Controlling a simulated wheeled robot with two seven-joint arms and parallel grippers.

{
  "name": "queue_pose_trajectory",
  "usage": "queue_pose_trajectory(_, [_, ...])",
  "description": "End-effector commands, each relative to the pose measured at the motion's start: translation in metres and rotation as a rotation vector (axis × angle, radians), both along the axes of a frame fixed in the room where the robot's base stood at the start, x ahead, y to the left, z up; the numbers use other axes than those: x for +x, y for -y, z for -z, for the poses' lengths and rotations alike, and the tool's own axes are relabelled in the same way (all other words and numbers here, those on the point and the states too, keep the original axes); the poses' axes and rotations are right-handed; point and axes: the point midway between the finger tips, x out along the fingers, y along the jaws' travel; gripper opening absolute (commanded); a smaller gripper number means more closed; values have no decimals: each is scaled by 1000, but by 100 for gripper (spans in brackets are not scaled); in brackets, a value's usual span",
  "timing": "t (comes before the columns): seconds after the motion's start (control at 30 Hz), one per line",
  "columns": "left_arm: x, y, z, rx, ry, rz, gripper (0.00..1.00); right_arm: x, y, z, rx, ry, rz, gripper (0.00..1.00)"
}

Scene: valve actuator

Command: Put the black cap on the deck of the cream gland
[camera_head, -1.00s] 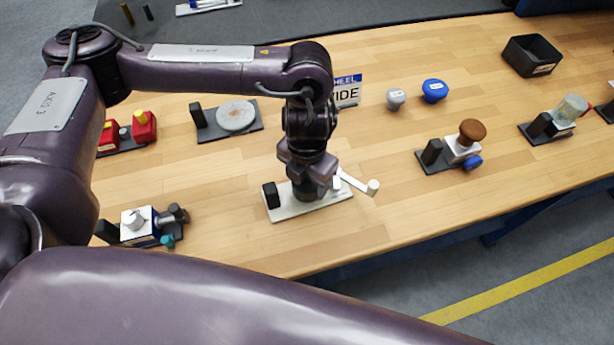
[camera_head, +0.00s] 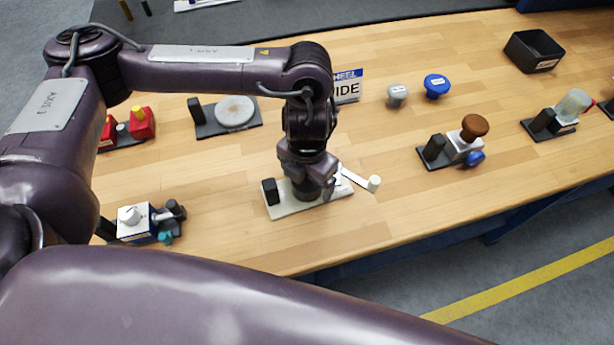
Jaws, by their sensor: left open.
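A cream base plate (camera_head: 283,208), which I take to be the cream gland, lies near the front edge of the table. It carries a black upright block (camera_head: 271,192) at its left end and a pale lever with a cream knob (camera_head: 374,183) at its right. My left gripper (camera_head: 316,189) points down over the plate's middle, with its jaws open. A dark round piece (camera_head: 307,190) shows low between the gripper and the plate. It may be the black cap, but the gripper partly hides it, and I cannot tell whether it rests on the deck. My right gripper is not in view.
A grey disc (camera_head: 235,112) on a dark base stands behind left. A brown-knobbed fixture (camera_head: 474,127) stands to the right, and a black bin (camera_head: 534,51) at the far right. A white and blue device (camera_head: 137,223) is at the front left. Bare wood lies right of the plate.

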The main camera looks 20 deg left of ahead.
Motion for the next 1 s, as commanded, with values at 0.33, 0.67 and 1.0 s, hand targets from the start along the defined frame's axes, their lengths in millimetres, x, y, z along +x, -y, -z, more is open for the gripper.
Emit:
queue_pose_trajectory(0.33, [2,0,-26,0,6,3,85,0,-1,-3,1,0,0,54])
queue_pose_trajectory(0.67, [1,0,-71,0,3,1,85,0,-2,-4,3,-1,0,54])
queue_pose_trajectory(1.0, [0,0,-78,0,-1,-1,85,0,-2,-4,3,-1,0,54])
